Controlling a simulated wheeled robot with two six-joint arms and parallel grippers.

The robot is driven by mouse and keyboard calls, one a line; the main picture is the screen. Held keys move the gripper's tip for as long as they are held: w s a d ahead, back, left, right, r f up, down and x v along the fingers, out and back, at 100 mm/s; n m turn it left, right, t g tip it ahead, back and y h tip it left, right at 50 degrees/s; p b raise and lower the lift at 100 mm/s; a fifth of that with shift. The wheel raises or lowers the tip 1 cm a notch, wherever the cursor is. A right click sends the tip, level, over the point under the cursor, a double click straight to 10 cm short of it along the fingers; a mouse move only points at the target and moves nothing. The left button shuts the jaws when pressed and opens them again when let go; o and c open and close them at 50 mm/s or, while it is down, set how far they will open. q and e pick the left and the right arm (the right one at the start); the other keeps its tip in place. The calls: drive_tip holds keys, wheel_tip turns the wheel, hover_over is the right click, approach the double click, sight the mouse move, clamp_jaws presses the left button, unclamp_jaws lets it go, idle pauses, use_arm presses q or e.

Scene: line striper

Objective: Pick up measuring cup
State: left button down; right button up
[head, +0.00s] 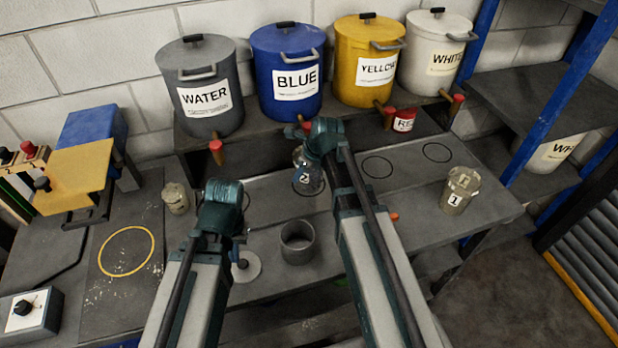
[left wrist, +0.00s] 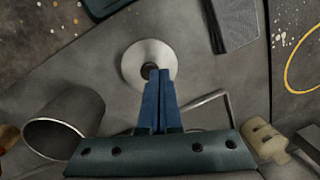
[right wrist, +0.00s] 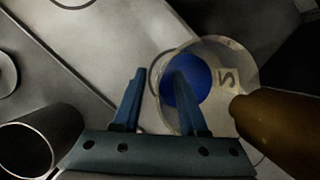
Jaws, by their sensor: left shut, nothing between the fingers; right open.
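A clear measuring cup (head: 308,178) marked 2 stands on the bench below the blue bucket, partly hidden by my right gripper. In the right wrist view the cup (right wrist: 225,62) holds blue liquid. My right gripper (right wrist: 158,75) is open above it; its right finger overlaps the cup in the picture, and the left finger is left of the rim. I cannot tell whether they touch. Another measuring cup (head: 459,190), marked 1, stands at the right of the bench. My left gripper (left wrist: 158,75) is shut and empty, over a pale disc with a knob (left wrist: 140,50).
A brown spout (right wrist: 280,115) sits close beside the cup. A grey open cylinder (head: 297,243) stands between my arms. The blue bucket (head: 287,70) and others line the back shelf. Bench space (head: 405,200) is clear right of my right arm.

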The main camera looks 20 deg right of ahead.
clamp_jaws()
idle(1.4)
